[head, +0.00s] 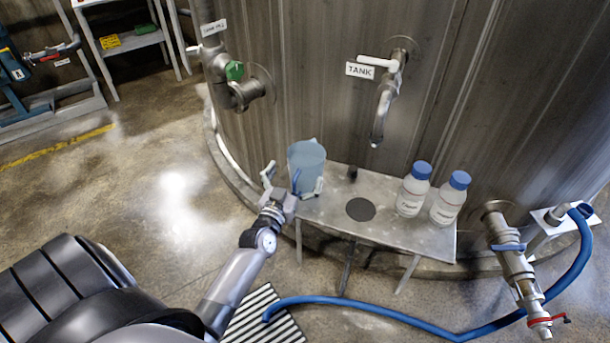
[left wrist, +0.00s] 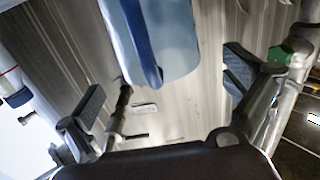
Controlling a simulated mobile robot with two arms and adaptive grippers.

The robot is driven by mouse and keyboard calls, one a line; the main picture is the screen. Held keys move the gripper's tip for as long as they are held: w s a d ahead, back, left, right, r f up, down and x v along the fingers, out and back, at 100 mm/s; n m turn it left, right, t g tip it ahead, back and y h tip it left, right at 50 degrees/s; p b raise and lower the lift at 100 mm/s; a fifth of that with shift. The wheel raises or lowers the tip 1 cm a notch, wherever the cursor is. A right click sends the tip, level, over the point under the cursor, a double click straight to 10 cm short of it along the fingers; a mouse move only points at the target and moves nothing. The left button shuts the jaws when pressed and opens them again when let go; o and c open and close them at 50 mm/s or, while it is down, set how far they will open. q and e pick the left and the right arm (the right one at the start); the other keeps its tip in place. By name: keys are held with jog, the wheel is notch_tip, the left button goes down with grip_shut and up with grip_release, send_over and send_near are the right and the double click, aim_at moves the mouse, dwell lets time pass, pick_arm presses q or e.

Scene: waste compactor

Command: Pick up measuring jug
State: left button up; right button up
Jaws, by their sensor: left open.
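The measuring jug (head: 307,163) is a translucent blue-grey vessel with a dark blue handle, standing at the left end of a small metal table (head: 400,230). In the left wrist view the jug (left wrist: 178,45) is at the top middle, with its blue handle (left wrist: 140,45) towards me. My left gripper (head: 292,187) is open at the jug's near left side. In the left wrist view its two fingers (left wrist: 163,90) are spread wide, one to each side of the jug and handle, with gaps visible. My right gripper is not in view.
Two white bottles with blue caps (head: 413,193) (head: 450,200) stand on the table's right half. A tap (head: 382,100) on the tank hangs above a dark round patch (head: 360,209). A blue hose (head: 390,319) lies on the floor, and a green-handled valve (head: 235,71) is at the back left.

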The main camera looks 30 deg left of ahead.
pick_arm(q)
jog(key=x, duration=0.5)
jog(key=shift+w+d+f, duration=0.1)
jog(key=shift+w+f, duration=0.05)
jog(key=shift+f, duration=0.05)
jog(key=c, duration=1.3)
jog(key=shift+r, duration=0.1)
jog(key=shift+c, duration=0.7)
